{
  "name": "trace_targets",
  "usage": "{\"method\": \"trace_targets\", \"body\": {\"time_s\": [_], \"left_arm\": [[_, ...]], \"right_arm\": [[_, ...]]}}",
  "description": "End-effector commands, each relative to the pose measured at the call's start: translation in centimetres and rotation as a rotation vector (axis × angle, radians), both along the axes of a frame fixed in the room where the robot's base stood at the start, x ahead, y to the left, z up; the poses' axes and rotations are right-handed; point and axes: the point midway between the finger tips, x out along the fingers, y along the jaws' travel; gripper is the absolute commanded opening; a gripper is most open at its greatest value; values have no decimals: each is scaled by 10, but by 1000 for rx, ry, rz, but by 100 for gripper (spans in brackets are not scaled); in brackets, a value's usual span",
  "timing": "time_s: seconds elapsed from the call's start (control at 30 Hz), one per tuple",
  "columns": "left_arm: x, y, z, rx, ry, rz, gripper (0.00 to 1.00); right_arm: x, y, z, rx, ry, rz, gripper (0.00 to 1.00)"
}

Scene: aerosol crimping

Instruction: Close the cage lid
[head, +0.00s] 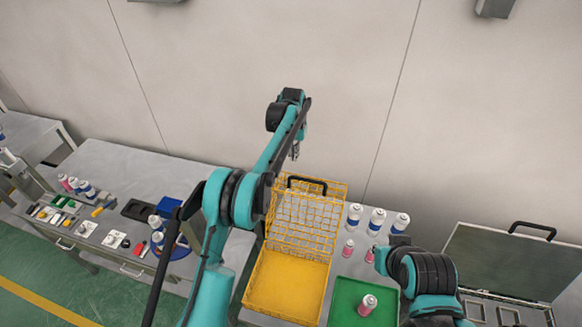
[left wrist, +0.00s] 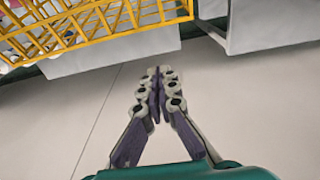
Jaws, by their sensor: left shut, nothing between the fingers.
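The yellow wire cage stands on the table in the head view, with its solid yellow floor (head: 287,284) exposed at the front. Its mesh lid (head: 305,222) is open, standing up at the back, with a black handle (head: 307,180) at the top. Yellow mesh also shows at the upper left of the left wrist view (left wrist: 95,27). My left gripper (head: 294,152) is above and behind the lid, apart from it. Its fingers (left wrist: 157,78) are shut together and empty. My right arm is at the lower right; its fingers cannot be seen.
White bottles with blue bands (head: 376,221) and small pink bottles (head: 348,249) stand right of the cage. A green tray (head: 345,295) holds a pink-and-white can (head: 367,305). An open grey case (head: 500,262) is at far right. A wall rises behind.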

Motion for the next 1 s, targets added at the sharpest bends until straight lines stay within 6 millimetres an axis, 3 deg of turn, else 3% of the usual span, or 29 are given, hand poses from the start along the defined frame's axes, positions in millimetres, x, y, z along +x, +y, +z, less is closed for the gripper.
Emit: {"method": "trace_targets", "body": {"time_s": [0.2, 0.5, 1.0], "left_arm": [[4, -1, -47, 0, 0, 0, 0], [-30, 6, -35, 0, 0, 0, 0], [-35, 7, -34, -1, -3, 0, 0]], "right_arm": [[0, 0, 6, 0, 0, 0, 0], [0, 0, 13, 0, 0, 0, 0], [0, 0, 13, 0, 0, 0, 0]]}}
